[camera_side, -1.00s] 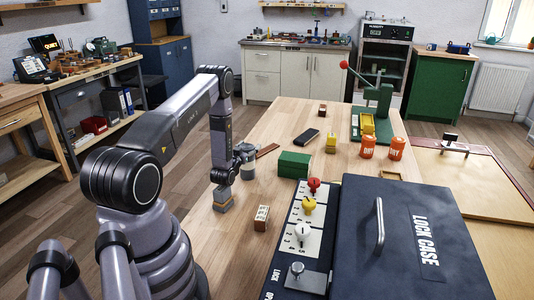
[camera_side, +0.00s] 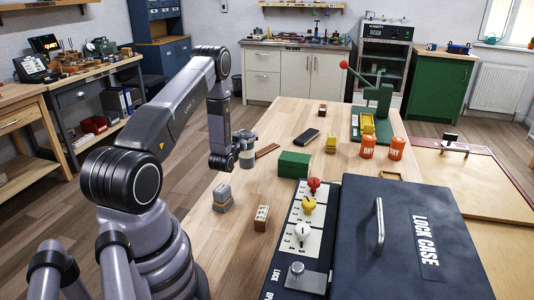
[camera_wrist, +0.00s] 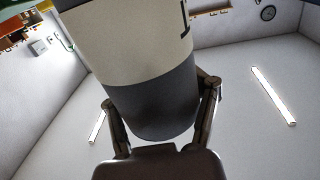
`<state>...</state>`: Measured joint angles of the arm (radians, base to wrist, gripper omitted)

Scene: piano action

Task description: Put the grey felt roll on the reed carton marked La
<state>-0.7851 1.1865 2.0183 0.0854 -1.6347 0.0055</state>
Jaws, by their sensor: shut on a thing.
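My gripper (camera_side: 246,145) is shut on a roll (camera_side: 246,159), grey with a cream band, and holds it to the right of my wrist, above the left part of the wooden table. In the wrist view the roll (camera_wrist: 150,75) fills the upper middle between the two fingers; it has a cream band with part of a black mark and a dark grey end.
A green box (camera_side: 294,164) stands to the right of the roll. The dark lock case (camera_side: 400,230) and its lever panel fill the front right. Orange cans (camera_side: 368,147) and a green press (camera_side: 378,98) stand farther back.

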